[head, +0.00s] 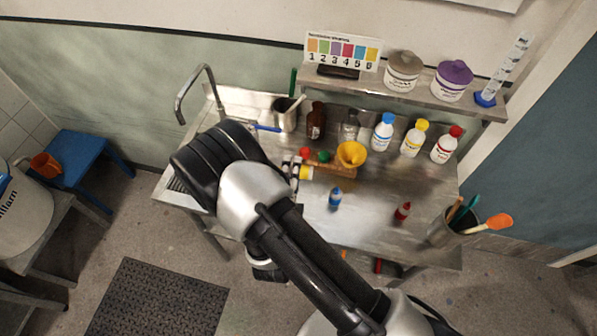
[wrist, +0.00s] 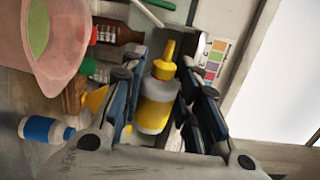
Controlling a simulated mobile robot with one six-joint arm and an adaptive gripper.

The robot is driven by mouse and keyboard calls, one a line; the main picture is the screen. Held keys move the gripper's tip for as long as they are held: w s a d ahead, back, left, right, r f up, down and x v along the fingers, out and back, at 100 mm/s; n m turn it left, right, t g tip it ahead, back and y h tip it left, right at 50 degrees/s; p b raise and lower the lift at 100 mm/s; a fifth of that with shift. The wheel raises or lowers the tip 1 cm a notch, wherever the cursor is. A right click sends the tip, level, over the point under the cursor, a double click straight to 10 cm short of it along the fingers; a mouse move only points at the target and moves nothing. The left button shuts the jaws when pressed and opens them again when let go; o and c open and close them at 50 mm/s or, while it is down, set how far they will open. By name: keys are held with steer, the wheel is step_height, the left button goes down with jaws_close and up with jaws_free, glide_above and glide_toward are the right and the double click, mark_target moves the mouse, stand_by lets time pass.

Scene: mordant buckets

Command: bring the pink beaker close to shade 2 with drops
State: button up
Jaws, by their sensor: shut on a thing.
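My gripper (wrist: 163,80) is shut on a yellow dropper bottle (wrist: 155,105), whose yellow nozzle points up in the wrist view. In the head view the bottle (head: 306,172) shows beside the gripper (head: 291,170), above the steel bench. A pink see-through beaker (wrist: 72,72) fills the upper left of the wrist view, apart from the bottle, with a green oval showing in it. I cannot make out the beaker in the head view, where my arm covers part of the bench. The shade card (head: 342,50) stands on the shelf; its patch 2 is green.
A blue dropper bottle (head: 335,198) and a red one (head: 403,211) stand on the bench. A yellow funnel (head: 351,154), brown bottle (head: 316,122) and several capped bottles are behind. A pot of tools (head: 464,227) stands at the right edge. The front middle is fairly clear.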

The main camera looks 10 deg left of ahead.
mark_target(291, 167)
step_height(291, 167, up, 3)
steer(key=m, duration=0.4)
steer(key=shift+m, duration=0.4)
steer(key=m, duration=0.1)
steer(key=r+m, duration=0.1)
steer(key=m, duration=0.1)
steer(key=shift+r, duration=0.3)
steer(key=m, duration=0.2)
steer(key=r+m+b, duration=0.1)
steer(key=m, duration=0.1)
steer(key=shift+r+m, duration=0.15)
steer(key=shift+m, duration=0.15)
steer(key=m, duration=0.1)
steer(key=r+m+b, duration=0.1)
steer(key=m, duration=0.1)
steer(key=m+b, duration=0.1)
steer(key=m, duration=0.1)
steer(key=shift+r, duration=0.4)
steer(key=w+d+f+m+h+b, duration=0.1)
steer(key=d+f+m+h+b, duration=0.1)
steer(key=d, duration=0.6)
steer(key=w+d+f+m+g+h+b, duration=0.1)
steer(key=d+f+m+h+b, duration=0.1)
steer(key=d+f+h+b, duration=0.2)
steer(key=w+d+f+m+g+h+b, duration=0.1)
steer(key=d+f, duration=0.4)
steer(key=d, duration=0.6)
steer(key=shift+w+d+m+h+b, duration=0.3)
steer(key=shift+m+h+b, duration=0.3)
steer(key=shift+h+b, duration=0.6)
